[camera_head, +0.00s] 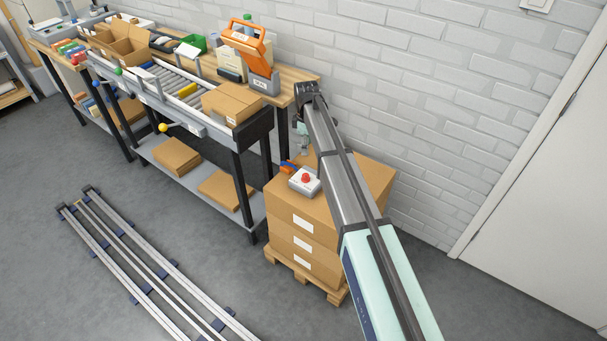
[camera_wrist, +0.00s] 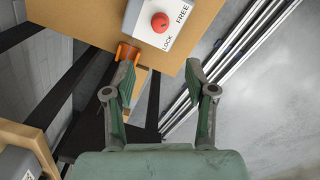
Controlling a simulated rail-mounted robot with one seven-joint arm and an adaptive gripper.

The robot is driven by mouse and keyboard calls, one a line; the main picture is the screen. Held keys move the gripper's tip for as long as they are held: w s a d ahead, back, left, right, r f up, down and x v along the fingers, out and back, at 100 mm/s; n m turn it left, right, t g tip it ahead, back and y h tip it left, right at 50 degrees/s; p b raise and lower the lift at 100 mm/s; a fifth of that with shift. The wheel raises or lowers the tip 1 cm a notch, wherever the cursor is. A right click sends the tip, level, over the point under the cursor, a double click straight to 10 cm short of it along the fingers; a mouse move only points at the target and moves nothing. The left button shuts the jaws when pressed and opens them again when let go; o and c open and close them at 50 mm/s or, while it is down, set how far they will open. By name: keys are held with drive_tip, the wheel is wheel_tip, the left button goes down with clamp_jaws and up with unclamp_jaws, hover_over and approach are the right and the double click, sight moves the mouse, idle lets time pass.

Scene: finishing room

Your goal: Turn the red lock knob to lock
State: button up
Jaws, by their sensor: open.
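The red lock knob (camera_head: 305,178) sits on a small grey and white box (camera_head: 297,187) on top of stacked cartons. In the wrist view the red knob (camera_wrist: 160,22) is at the top, on a white panel (camera_wrist: 150,36) with the word LOCK below it and FREE to its right. My gripper (camera_wrist: 160,62) is open with nothing between its fingers. In the wrist view its fingertips are just below the knob, apart from it. In the head view my gripper (camera_head: 303,140) is above and beside the box, small and partly hidden by my arm.
The cartons (camera_head: 300,225) stand on a wooden pallet (camera_head: 300,277). An orange and blue object (camera_head: 287,166) lies beside the knob box. A roller conveyor table with a carton (camera_head: 232,103) and an orange-framed sealer (camera_head: 247,42) is at left. A brick wall is behind.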

sight(306, 175)
drive_tip(key=f+p, duration=0.1)
drive_tip(key=f, duration=0.4)
drive_tip(key=f+p, duration=0.1)
drive_tip(key=f, duration=0.4)
drive_tip(key=f+p, duration=0.1)
drive_tip(key=f, duration=0.5)
drive_tip(key=shift+w, duration=0.3)
drive_tip(key=shift+c, duration=0.4)
clamp_jaws()
